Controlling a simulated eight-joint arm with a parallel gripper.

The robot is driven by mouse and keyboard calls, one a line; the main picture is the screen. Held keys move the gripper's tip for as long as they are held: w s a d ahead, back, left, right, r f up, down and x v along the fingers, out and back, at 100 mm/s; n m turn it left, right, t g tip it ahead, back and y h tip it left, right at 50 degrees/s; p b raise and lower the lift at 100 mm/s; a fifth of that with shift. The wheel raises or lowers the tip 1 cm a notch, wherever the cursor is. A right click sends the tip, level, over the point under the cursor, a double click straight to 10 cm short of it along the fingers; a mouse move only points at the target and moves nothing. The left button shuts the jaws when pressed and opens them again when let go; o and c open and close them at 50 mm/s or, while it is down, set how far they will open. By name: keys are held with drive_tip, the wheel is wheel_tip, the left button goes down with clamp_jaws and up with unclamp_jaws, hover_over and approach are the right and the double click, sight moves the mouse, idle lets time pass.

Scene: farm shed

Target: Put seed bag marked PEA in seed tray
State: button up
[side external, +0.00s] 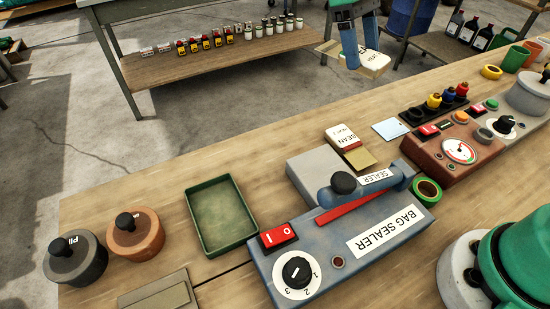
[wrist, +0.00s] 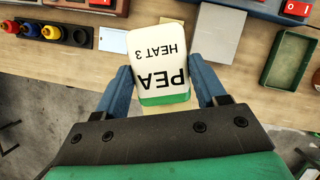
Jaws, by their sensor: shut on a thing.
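The seed bag marked PEA (wrist: 160,58) is white with a green band and also reads HEAT 3. My gripper (wrist: 168,85) is shut on it, with one blue finger on each side. In the side external view, the bag (side external: 372,60) hangs from my gripper (side external: 362,45) at the top, beyond the bench's far edge. The green seed tray (side external: 220,215) lies empty on the bench, left of the bag sealer. It also shows in the wrist view (wrist: 292,60) at the upper right, apart from the bag.
The bag sealer (side external: 340,240) stands right of the tray. A bag marked BEAN (side external: 343,137) lies behind it. A brown weight (side external: 135,235) and a grey weight (side external: 75,258) stand left of the tray. A gauge box (side external: 455,150) and bottles sit to the right.

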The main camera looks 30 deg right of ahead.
drive_tip(key=d+m, duration=0.1)
drive_tip(key=d+m+y, duration=0.1)
drive_tip(key=m, duration=0.1)
drive_tip(key=shift+s+m, duration=0.15)
drive_tip(key=shift+m, duration=0.15)
drive_tip(key=shift+a+f, duration=0.2)
drive_tip(key=shift+a, duration=0.2)
drive_tip(key=w+a+f+n+t+h, duration=0.1)
drive_tip(key=w+a+f+n+h, duration=0.15)
drive_tip(key=a+n, duration=0.55)
drive_tip(key=n+t+y, duration=0.3)
drive_tip(key=n+t, duration=0.5)
drive_tip(key=n, duration=2)
hover_over(215, 203)
drive_tip(key=s, duration=0.1)
wheel_tip(215, 203, down, 6)
drive_tip(key=shift+s+f, duration=0.2)
drive_tip(key=shift+f, duration=3.2)
drive_tip(key=shift+f, duration=0.5)
